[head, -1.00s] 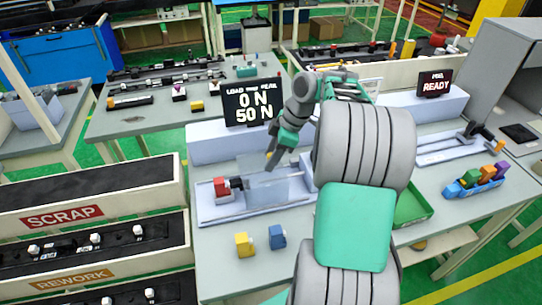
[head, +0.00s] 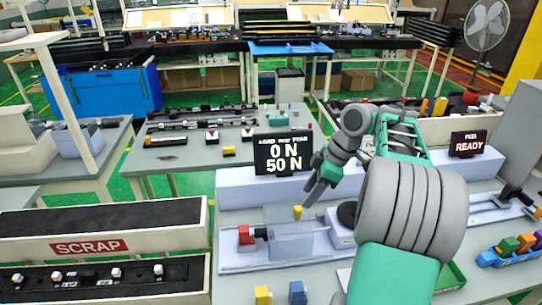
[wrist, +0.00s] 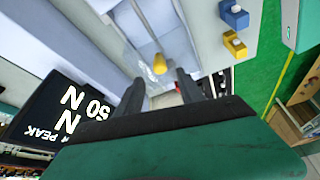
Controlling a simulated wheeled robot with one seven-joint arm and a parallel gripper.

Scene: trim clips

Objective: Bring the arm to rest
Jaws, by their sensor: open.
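My gripper (head: 317,190) hangs above the pull-test fixture (head: 280,250), in front of the load display (head: 283,154). In the wrist view its two dark fingers (wrist: 160,92) stand apart with nothing between them. The arm reaches forward from the lower right, bent at the wrist. A yellow knob (head: 297,212) on the fixture shows just below the fingertips; it also shows beyond them in the wrist view (wrist: 159,64). I cannot tell the exact gap between them. The display reads 0 N over 50 N.
A red block (head: 246,235) sits at the fixture's left end. A yellow clip (head: 263,295) and a blue clip (head: 298,292) lie on the bench front. The SCRAP bin (head: 90,247) stands left.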

